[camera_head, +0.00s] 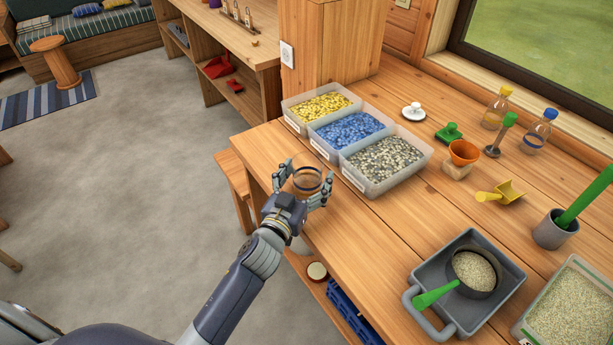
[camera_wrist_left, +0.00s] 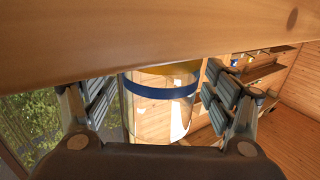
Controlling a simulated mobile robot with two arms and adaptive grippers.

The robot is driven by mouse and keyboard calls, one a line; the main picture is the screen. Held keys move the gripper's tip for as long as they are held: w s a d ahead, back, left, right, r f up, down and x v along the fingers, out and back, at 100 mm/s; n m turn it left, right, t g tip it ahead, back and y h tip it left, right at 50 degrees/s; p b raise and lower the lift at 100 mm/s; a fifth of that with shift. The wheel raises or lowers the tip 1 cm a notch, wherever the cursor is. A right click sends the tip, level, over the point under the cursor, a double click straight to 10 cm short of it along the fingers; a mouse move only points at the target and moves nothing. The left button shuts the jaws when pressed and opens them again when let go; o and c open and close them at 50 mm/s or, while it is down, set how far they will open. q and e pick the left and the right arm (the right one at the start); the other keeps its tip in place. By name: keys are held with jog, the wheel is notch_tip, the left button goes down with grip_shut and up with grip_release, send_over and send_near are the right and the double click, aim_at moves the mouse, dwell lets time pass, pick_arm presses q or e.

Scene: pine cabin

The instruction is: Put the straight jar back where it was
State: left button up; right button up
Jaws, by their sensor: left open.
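A clear straight jar (camera_head: 308,181) is at the front edge of the wooden workbench, close to the near corner of the bins. My left gripper (camera_head: 307,173) is open, with its fingers on either side of the jar. In the left wrist view the jar (camera_wrist_left: 160,105) shows clear glass and a blue band, between the two spread fingers (camera_wrist_left: 158,98). A gap shows on the right side there; contact on the left is hard to tell. I cannot tell whether the jar rests fully on the bench. My right gripper is not in view.
Three bins with yellow, blue and grey pieces (camera_head: 432,152) stand just behind the jar. A grey cup (camera_head: 548,232), funnel (camera_head: 463,153) and bottles stand farther right. Bare bench lies right of the jar.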

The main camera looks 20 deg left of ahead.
pick_arm(q)
jog(key=shift+r, duration=0.1)
jog(key=s+a+b, duration=0.1)
jog(key=s, duration=1.1)
jog(key=shift+a, duration=0.1)
